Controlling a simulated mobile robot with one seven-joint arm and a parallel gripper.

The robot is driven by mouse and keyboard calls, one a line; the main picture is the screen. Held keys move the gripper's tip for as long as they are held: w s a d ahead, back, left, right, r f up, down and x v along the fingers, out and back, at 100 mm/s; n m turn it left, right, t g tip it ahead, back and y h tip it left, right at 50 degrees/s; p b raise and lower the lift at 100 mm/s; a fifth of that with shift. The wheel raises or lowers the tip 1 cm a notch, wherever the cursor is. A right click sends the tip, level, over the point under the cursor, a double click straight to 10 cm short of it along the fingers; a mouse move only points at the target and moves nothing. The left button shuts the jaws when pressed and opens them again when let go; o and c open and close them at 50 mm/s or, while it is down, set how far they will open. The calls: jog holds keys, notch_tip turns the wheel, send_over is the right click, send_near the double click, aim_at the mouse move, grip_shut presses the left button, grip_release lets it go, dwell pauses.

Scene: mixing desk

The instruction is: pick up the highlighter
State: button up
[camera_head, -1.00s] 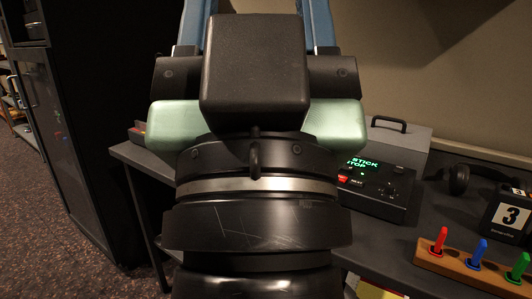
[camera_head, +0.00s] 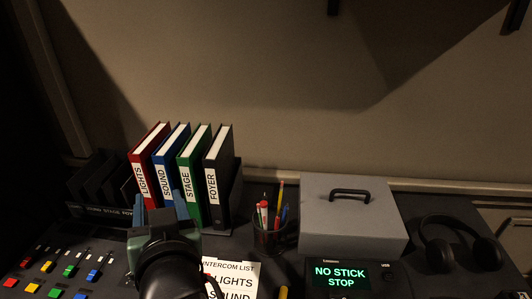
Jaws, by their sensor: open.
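A short yellow thing (camera_head: 283,292), which may be the highlighter, shows at the bottom edge beside the intercom list; most of it is cut off. A dark pen cup (camera_head: 271,240) behind it holds several pens and pencils, and I cannot tell whether one is a highlighter. My gripper (camera_head: 160,203) is at the lower left, in front of the binders, with its two blue fingers apart and nothing seen between them. It is left of the yellow thing and apart from it.
Red, blue, green and black binders (camera_head: 219,178) stand in a rack behind my gripper. A grey box (camera_head: 352,220) with a handle, a lit "NO STICK STOP" panel (camera_head: 341,275) and headphones (camera_head: 458,245) are to the right. Coloured desk buttons (camera_head: 62,270) lie left. The intercom list (camera_head: 232,277) lies in front.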

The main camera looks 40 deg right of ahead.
jog(key=s+d+f+m+g+y+p, duration=0.1)
jog(key=s+d+f+m+g+p, duration=0.2)
jog(key=s+f+g+p, duration=0.5)
jog(key=s+d+f+m+g+p, duration=0.2)
jog(key=s+d+f+g+p, duration=0.15)
jog(key=s+p, duration=0.75)
jog(key=shift+m+g, duration=0.3)
jog(key=shift+g, duration=0.15)
jog(key=x, duration=0.2)
jog(key=b+x, duration=0.1)
jog(key=x, duration=0.3)
jog(key=shift+s+a+f+b, duration=0.2)
jog(key=shift+f+b, duration=0.1)
jog(key=shift+f, duration=0.3)
jog(key=shift+x, duration=2.8)
jog(key=shift+w+a+f, duration=0.1)
jog(key=shift+f, duration=0.05)
grip_shut()
